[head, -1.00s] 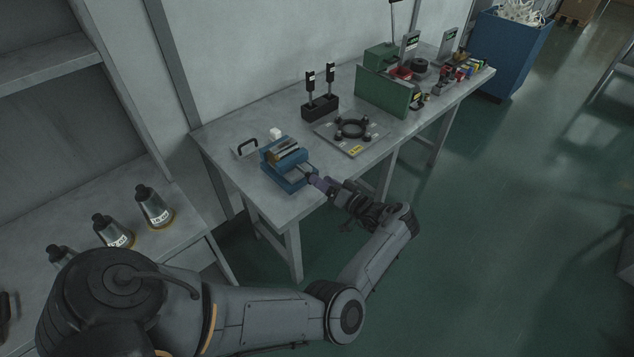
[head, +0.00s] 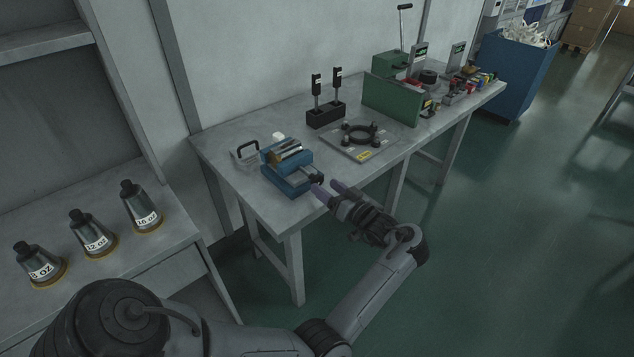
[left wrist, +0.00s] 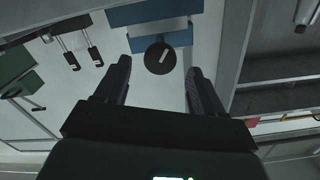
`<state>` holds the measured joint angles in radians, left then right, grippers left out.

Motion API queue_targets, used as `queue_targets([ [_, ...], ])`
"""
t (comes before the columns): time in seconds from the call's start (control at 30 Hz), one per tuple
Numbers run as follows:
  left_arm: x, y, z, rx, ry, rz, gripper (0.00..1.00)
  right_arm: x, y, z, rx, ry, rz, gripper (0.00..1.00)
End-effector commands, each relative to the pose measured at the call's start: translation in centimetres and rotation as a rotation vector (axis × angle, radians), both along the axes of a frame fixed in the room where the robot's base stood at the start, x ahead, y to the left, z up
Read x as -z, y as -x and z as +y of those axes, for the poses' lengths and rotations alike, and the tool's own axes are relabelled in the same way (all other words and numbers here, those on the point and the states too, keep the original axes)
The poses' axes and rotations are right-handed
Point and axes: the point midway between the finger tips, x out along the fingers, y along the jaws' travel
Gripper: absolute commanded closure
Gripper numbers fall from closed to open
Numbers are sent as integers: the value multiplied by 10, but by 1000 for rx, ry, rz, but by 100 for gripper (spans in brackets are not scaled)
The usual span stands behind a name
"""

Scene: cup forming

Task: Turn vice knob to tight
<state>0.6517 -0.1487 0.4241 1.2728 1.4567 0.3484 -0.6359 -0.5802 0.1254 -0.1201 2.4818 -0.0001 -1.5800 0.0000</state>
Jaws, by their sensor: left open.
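The blue vice (head: 290,183) stands near the front left edge of the workbench, with a shiny metal piece (head: 288,152) at its jaws. Its dark round knob (head: 317,178) faces the front edge. In the left wrist view the knob (left wrist: 160,57) shows a pale line running slightly off upright, with the blue vice body (left wrist: 165,38) behind it. My left gripper (head: 327,188) is open just in front of the knob. In the left wrist view its fingertips (left wrist: 159,68) lie on either side of the knob, with gaps on both sides. My right gripper is out of view.
A plate with a black ring (head: 362,139), a black block with two upright posts (head: 325,115) and a green machine (head: 392,104) stand farther along the workbench. The floor before the bench is clear.

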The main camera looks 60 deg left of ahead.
Motion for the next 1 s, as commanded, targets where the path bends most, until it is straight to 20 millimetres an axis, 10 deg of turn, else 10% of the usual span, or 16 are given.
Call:
queue_targets([
  [0.3, 1, 11, 40, -1, -1, -1, 31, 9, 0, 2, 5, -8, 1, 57],
  [0.77, 0, 13, 49, 0, 1, 0, 31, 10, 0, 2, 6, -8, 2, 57],
  [1.0, 0, 13, 49, 0, 1, 0, 66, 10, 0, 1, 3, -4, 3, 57],
])
